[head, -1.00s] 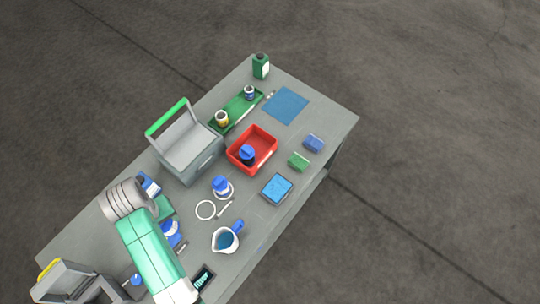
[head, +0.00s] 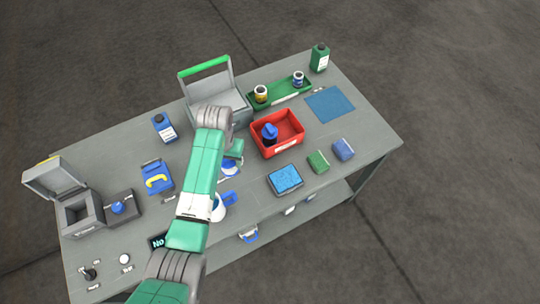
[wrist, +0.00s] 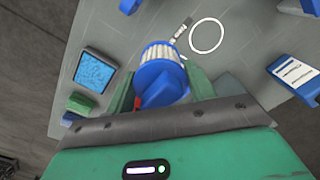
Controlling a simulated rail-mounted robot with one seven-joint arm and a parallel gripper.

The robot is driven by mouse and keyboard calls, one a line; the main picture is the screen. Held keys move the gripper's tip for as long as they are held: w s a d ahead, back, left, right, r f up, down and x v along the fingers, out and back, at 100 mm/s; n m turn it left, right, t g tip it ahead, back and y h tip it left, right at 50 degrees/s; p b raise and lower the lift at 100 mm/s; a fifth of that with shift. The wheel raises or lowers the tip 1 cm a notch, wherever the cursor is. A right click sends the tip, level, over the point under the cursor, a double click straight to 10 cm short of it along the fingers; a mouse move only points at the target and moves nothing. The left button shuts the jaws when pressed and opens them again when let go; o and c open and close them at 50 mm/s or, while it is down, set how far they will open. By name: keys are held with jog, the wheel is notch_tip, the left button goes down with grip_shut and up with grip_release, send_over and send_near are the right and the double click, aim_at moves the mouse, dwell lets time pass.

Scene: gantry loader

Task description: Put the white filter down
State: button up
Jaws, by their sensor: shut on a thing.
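The white filter (wrist: 159,52) has a pleated white body and a blue cap. In the wrist view my gripper (wrist: 162,90) is shut on it, with a green finger on each side of the blue cap. In the head view my gripper (head: 233,150) is just left of the red bin, partly behind my arm. The filter (head: 230,169) shows only in part there, below the gripper. I cannot tell whether its base touches the table. A white ring (wrist: 206,36) lies on the table close to the filter in the wrist view.
The red bin (head: 298,144) holds a dark piece with a blue cap (head: 269,133). A blue tray (head: 285,179), a green box (head: 318,161) and a blue box (head: 343,149) lie to the right.

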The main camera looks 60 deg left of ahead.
notch_tip(320, 180, down, 10)
jog(key=b, duration=0.2)
jog(key=shift+b, duration=0.4)
jog(key=shift+f, duration=0.15)
jog(key=o, duration=1)
notch_tip(320, 180, up, 12)
jog(key=p, duration=0.3)
jog(key=shift+r, duration=0.2)
jog(key=shift+w, duration=0.1)
